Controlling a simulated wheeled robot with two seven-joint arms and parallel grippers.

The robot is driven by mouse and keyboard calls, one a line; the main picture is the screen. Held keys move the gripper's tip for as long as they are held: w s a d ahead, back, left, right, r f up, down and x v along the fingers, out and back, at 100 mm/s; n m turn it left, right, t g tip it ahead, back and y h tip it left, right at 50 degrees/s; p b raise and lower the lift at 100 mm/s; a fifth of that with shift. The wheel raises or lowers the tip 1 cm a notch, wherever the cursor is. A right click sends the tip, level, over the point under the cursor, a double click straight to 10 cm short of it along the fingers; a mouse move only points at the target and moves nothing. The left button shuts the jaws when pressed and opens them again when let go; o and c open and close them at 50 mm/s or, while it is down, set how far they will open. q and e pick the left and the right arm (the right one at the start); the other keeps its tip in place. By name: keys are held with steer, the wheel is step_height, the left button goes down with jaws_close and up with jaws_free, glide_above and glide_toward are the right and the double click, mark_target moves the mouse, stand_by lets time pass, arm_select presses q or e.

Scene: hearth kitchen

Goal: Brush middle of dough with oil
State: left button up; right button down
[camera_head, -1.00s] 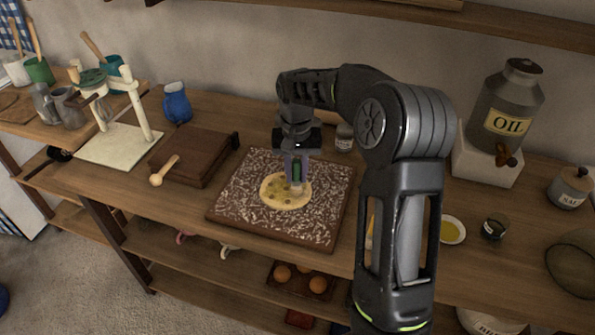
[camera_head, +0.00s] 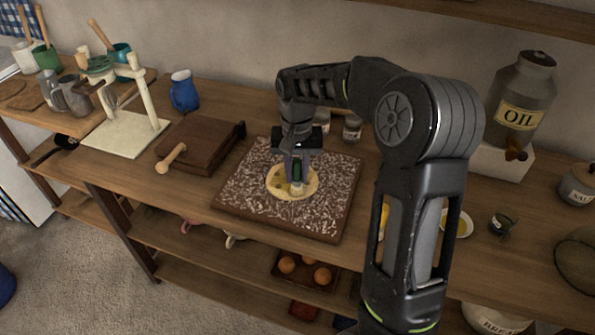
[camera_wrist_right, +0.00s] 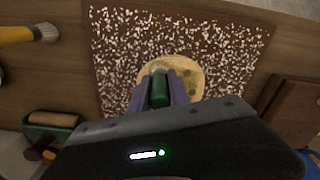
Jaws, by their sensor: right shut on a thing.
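The dough (camera_head: 277,181) is a flat, pale yellow round on a dark board dusted with flour (camera_head: 328,209). It also shows in the right wrist view (camera_wrist_right: 192,76), with darker spots on it. My right gripper (camera_head: 297,170) points down over the dough and is shut on a brush with a green handle (camera_wrist_right: 159,88). The brush's pale tip (camera_head: 297,189) is at the middle of the dough and seems to touch it. The gripper hides part of the brush and dough. My left gripper is in neither view.
A small dish of yellow oil (camera_head: 457,224) stands right of my right arm, near a small dark cup (camera_head: 502,223). An oil can (camera_head: 521,104) stands at the back right. A wooden box (camera_head: 202,145) lies left of the board. A yellow-handled brush (camera_wrist_right: 18,34) lies beside the board.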

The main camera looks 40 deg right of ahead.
steer(key=shift+d, duration=0.1)
steer(key=shift+w+d+r+p, duration=0.1)
steer(key=shift+w+d+p, duration=0.45)
steer(key=shift+d, duration=0.35)
steer(key=shift+w+d, duration=0.4)
steer(key=shift+d, duration=0.25)
steer(key=shift+w+d+p, duration=0.45)
steer(key=shift+d+p, duration=0.05)
steer(key=shift+d, duration=0.35)
steer(key=shift+w+d+p, duration=0.45)
steer(key=shift+d+p, duration=0.05)
steer(key=shift+d, duration=0.3)
steer(key=shift+w+a+p, duration=0.35)
steer(key=shift+w, duration=0.25)
steer(key=shift+w+a+p, duration=0.3)
steer(key=shift+w+a, duration=0.05)
steer(key=shift+w, duration=0.2)
steer(key=shift+w+a, duration=0.15)
steer(key=shift+w, duration=0.15)
